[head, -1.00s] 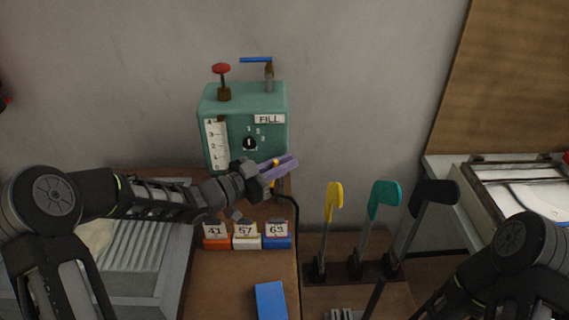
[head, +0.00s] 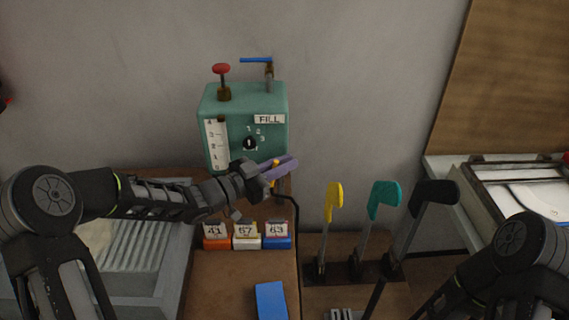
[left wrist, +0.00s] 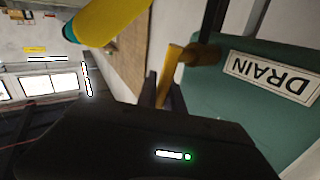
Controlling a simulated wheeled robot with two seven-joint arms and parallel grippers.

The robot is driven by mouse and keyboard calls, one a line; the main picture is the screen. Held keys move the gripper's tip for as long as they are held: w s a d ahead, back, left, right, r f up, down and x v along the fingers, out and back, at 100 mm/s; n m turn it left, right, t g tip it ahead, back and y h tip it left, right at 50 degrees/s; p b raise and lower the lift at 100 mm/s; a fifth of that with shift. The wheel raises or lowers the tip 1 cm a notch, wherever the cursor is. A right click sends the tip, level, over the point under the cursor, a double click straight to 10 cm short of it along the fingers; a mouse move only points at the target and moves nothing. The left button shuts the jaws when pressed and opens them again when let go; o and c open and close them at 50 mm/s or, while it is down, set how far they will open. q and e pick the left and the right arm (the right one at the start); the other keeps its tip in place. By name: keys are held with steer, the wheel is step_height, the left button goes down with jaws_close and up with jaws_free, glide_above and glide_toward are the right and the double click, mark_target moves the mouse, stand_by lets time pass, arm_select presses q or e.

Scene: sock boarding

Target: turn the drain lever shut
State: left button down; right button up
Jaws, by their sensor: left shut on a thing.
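The drain lever is yellow and sits low on the front right of the teal tank (head: 222,105). In the left wrist view the lever (left wrist: 171,68) runs from a dark brass valve stem next to the white DRAIN label (left wrist: 270,78). My left gripper (head: 284,166) is at the tank's lower right corner. In the left wrist view, the left gripper's (left wrist: 164,90) dark fingers are shut on the lever, one on each side. In the head view the purple fingers hide most of the lever. My right arm shows at the lower right; its gripper is out of view.
A red knob (head: 221,69) and a blue lever (head: 256,60) top the tank. Orange, white and blue numbered blocks (head: 247,242) stand below my left arm. Yellow, teal and black upright levers (head: 383,195) stand to the right. A blue block (head: 270,301) lies in front.

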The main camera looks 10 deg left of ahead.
arm_select(q)
steer(key=shift+d, duration=0.1)
step_height(320, 180, down, 8)
steer(key=d+m+g+y+p, duration=0.2)
steer(key=m+g+y, duration=0.3)
steer(key=y, duration=0.7)
steer(key=shift+w+r+m+g+p, duration=0.15)
steer(key=shift+r+m+g+p, duration=0.05)
steer(key=shift+m+g+p, duration=0.25)
steer(key=shift+y, duration=0.3)
steer(key=c, duration=1.7)
jaws_free()
steer(key=shift+c, duration=0.2)
